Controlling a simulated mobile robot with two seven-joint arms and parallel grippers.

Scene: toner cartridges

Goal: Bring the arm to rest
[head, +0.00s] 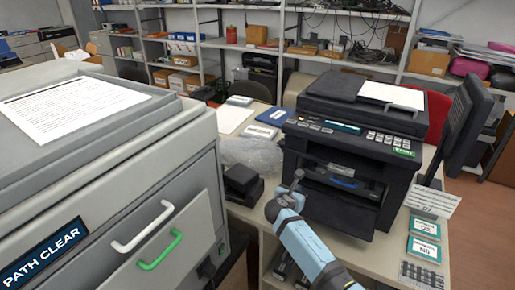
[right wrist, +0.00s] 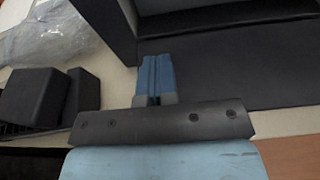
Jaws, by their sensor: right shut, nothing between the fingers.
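My right arm comes in from the bottom of the head view, and its gripper (head: 293,183) is just left of the black printer's (head: 350,130) front corner. The gripper also shows in the right wrist view (right wrist: 156,65), with its fingers together and nothing between them. The dark printer body (right wrist: 230,60) lies close beyond and to the right of the fingers there. I cannot tell whether they touch it. My left gripper is in neither view.
A black block (head: 242,183) and a clear plastic bag (head: 250,153) lie left of the gripper on the table. A large grey machine (head: 110,190) with white and green handles fills the left. A monitor (head: 460,125) and label cards (head: 424,240) are at the right.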

